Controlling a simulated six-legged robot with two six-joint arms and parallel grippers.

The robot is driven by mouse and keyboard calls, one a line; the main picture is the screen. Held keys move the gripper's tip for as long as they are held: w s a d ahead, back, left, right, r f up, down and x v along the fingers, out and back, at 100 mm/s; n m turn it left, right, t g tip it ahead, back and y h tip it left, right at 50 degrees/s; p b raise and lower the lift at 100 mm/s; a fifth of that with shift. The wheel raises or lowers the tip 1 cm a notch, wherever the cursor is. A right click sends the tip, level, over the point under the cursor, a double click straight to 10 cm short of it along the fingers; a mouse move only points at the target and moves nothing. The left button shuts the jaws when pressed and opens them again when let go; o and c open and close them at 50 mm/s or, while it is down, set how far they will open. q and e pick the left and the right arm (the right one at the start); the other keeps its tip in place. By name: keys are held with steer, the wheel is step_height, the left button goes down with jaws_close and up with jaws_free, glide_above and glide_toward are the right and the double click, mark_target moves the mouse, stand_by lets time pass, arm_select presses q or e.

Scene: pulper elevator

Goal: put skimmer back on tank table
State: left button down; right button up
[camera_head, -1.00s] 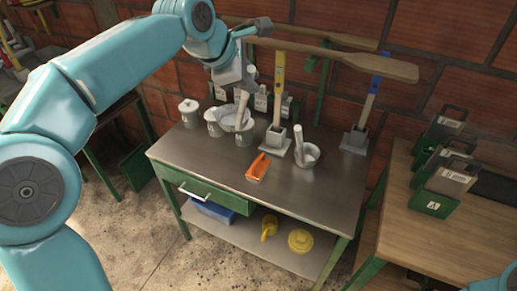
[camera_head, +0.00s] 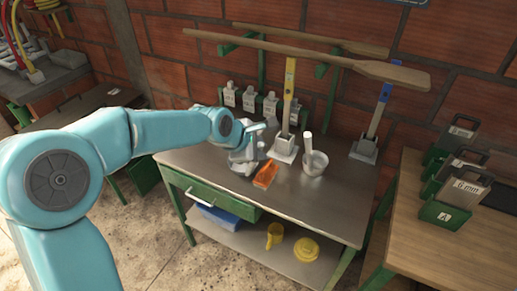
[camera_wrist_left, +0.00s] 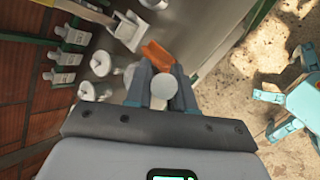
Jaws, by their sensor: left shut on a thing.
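My right gripper is not in view.
An orange tool (camera_head: 265,174) lies just right of the gripper. A pale mortar with pestle (camera_head: 314,161) and stands with a yellow stick (camera_head: 290,90) and a blue stick (camera_head: 377,110) are farther right. The table's front right is clear.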

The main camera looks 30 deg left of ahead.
arm_select(q)
steer(key=shift+r, duration=0.15)
steer(key=shift+d, duration=0.1)
steer(key=c, duration=1)
jaws_free()
steer(key=shift+f, duration=0.2)
steer(key=shift+r, duration=0.15)
steer(key=b+v, duration=0.1)
steer(key=v, duration=1.1)
steer(key=shift+s, duration=0.1)
